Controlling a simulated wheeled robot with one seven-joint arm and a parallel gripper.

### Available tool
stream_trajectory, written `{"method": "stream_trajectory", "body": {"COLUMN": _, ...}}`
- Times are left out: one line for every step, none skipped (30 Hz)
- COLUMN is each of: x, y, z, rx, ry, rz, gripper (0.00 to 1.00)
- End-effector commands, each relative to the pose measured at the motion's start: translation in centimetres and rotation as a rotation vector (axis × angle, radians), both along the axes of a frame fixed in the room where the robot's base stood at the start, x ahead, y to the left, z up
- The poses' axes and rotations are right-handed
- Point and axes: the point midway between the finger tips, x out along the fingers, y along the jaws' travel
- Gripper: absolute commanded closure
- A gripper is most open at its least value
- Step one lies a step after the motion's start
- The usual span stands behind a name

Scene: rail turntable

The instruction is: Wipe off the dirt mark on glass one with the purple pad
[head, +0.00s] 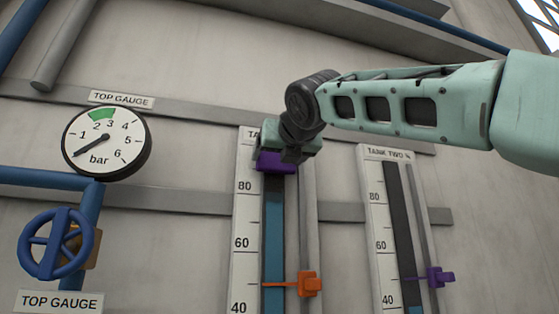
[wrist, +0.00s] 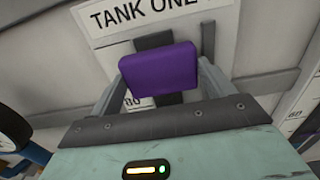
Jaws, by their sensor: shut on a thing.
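The purple pad (head: 276,163) is held in my gripper (head: 282,152) at the upper part of glass one (head: 274,225), the tall tube on the board labelled TANK ONE. In the wrist view the pad (wrist: 160,73) sits between both fingers of my gripper (wrist: 165,82), in front of the dark tube (wrist: 153,41) just below the label (wrist: 150,14). Glass one shows blue-green liquid below the pad. I see no dirt mark; part of the tube is hidden behind the pad and gripper. I cannot tell whether the pad touches the glass.
An orange pointer (head: 309,284) crosses glass one low down. The TANK TWO tube (head: 400,225) with a purple pointer (head: 438,277) stands to the right. A round gauge (head: 106,141) and a blue valve wheel (head: 57,243) are on the left.

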Motion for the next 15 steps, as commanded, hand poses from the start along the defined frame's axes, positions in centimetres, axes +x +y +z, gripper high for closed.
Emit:
{"method": "stream_trajectory", "body": {"x": 0.0, "y": 0.0, "z": 0.3, "rx": 0.001, "ry": -0.002, "rz": 0.0, "gripper": 0.37}}
{"method": "stream_trajectory", "body": {"x": 0.0, "y": 0.0, "z": 0.6, "rx": 0.002, "ry": -0.004, "rz": -0.001, "gripper": 0.37}}
{"method": "stream_trajectory", "body": {"x": 0.1, "y": 0.0, "z": 0.9, "rx": 0.003, "ry": -0.002, "rz": -0.001, "gripper": 0.37}}
{"method": "stream_trajectory", "body": {"x": 0.1, "y": 0.0, "z": 1.1, "rx": 0.003, "ry": -0.002, "rz": -0.001, "gripper": 0.37}}
{"method": "stream_trajectory", "body": {"x": 0.1, "y": 0.0, "z": 1.4, "rx": 0.004, "ry": -0.002, "rz": -0.001, "gripper": 0.37}}
{"method": "stream_trajectory", "body": {"x": 0.1, "y": 0.0, "z": 1.7, "rx": 0.003, "ry": -0.002, "rz": 0.0, "gripper": 0.37}}
{"method": "stream_trajectory", "body": {"x": 0.1, "y": 0.1, "z": 1.9, "rx": 0.004, "ry": -0.002, "rz": 0.0, "gripper": 0.37}}
{"method": "stream_trajectory", "body": {"x": 0.1, "y": 0.1, "z": 2.2, "rx": 0.003, "ry": -0.002, "rz": -0.001, "gripper": 0.37}}
{"method": "stream_trajectory", "body": {"x": 0.1, "y": 0.1, "z": 2.4, "rx": 0.003, "ry": -0.003, "rz": 0.0, "gripper": 0.37}}
{"method": "stream_trajectory", "body": {"x": 0.1, "y": 0.1, "z": 2.6, "rx": 0.002, "ry": -0.003, "rz": 0.0, "gripper": 0.37}}
{"method": "stream_trajectory", "body": {"x": 0.1, "y": 0.1, "z": 2.7, "rx": 0.003, "ry": -0.002, "rz": 0.0, "gripper": 0.37}}
{"method": "stream_trajectory", "body": {"x": 0.1, "y": 0.0, "z": 2.8, "rx": 0.002, "ry": -0.001, "rz": 0.0, "gripper": 0.37}}
{"method": "stream_trajectory", "body": {"x": 0.1, "y": 0.0, "z": 2.9, "rx": 0.001, "ry": -0.001, "rz": 0.0, "gripper": 0.37}}
{"method": "stream_trajectory", "body": {"x": 0.1, "y": 0.0, "z": 2.9, "rx": 0.001, "ry": -0.001, "rz": 0.0, "gripper": 0.37}}
{"method": "stream_trajectory", "body": {"x": 0.1, "y": 0.0, "z": 3.0, "rx": 0.0, "ry": -0.001, "rz": 0.0, "gripper": 0.37}}
